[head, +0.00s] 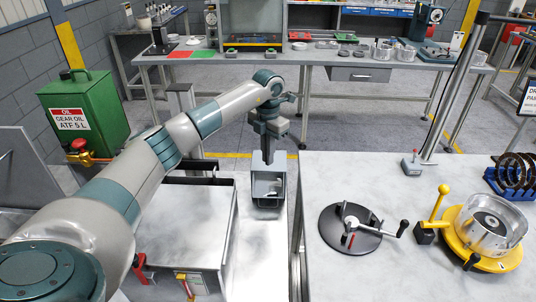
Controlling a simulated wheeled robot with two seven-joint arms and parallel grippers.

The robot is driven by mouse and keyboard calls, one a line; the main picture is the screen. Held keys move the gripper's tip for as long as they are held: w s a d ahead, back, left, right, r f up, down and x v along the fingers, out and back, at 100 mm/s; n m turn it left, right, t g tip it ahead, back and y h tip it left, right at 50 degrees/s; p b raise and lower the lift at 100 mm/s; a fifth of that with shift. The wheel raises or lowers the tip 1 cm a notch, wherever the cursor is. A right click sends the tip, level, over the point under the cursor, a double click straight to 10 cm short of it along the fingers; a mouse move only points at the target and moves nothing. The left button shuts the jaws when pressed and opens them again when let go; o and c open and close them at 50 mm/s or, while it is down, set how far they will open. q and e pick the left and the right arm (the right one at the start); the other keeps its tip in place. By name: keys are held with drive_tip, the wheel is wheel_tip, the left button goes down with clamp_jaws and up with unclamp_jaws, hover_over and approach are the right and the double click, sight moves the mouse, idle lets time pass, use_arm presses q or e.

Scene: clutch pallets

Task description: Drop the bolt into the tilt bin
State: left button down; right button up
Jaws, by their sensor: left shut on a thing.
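My left gripper (268,160) reaches out from the left and points straight down over a small grey open-topped bin (268,203), which looks like the tilt bin. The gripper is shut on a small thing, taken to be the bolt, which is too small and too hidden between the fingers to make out. The fingertips are at or just above the bin's far rim; the exact height is hard to tell. Something pale shows inside the bin. My right gripper is not in view.
A black disc with a crank (350,228) and a yellow fixture with a metal drum (485,235) stand on the right table. A metal box (185,225) is left of the bin. A green gear oil can (85,110) stands farther left.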

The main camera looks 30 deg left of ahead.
use_arm(q)
drive_tip(key=shift+f, duration=0.1)
drive_tip(key=shift+f+b, duration=0.45)
drive_tip(key=shift+f, duration=0.2)
drive_tip(key=shift+f+b, duration=0.95)
drive_tip(key=shift+f, duration=1.3)
